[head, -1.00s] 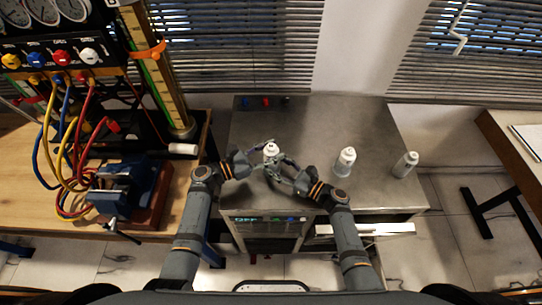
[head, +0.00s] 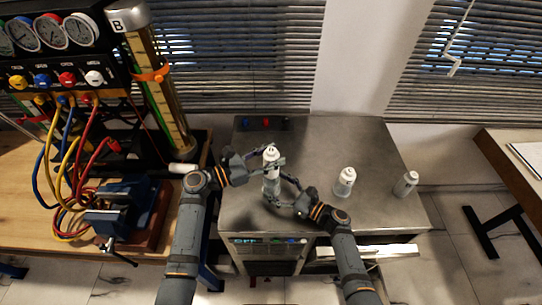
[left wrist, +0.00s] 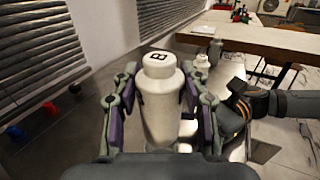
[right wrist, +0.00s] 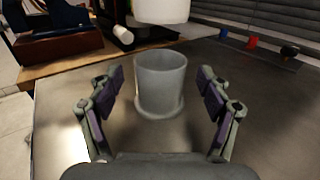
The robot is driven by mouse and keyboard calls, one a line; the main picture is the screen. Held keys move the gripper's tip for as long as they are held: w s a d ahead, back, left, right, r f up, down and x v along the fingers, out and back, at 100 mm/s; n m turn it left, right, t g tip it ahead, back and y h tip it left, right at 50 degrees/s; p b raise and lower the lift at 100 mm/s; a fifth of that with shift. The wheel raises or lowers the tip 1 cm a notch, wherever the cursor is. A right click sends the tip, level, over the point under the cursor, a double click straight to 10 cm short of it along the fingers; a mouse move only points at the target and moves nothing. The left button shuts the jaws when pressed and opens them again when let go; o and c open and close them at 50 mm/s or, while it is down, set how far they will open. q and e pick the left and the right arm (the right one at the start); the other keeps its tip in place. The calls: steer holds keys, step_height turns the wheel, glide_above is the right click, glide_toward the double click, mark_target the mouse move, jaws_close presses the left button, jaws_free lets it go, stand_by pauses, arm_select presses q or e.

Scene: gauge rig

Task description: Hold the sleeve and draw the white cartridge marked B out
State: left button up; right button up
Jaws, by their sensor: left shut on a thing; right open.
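The white cartridge marked B (left wrist: 159,95) is upright between the fingers of my left gripper (left wrist: 158,88), which is shut on it. In the head view the cartridge (head: 271,158) is above the grey sleeve (head: 271,187). The right wrist view shows the lower end of the cartridge (right wrist: 161,9) clear of the sleeve (right wrist: 160,85), with a gap between them. The sleeve stands upright on the metal bench, its mouth open. My right gripper (right wrist: 161,88) is open, its fingers on either side of the sleeve and apart from it.
Another white cartridge in a holder (head: 345,181) and a grey-white one (head: 406,183) stand to the right on the metal bench (head: 375,150). Small blue, red and black knobs are at the back. A blue vise (head: 120,205) and gauge rig with hoses are left.

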steer(key=v, duration=1.2)
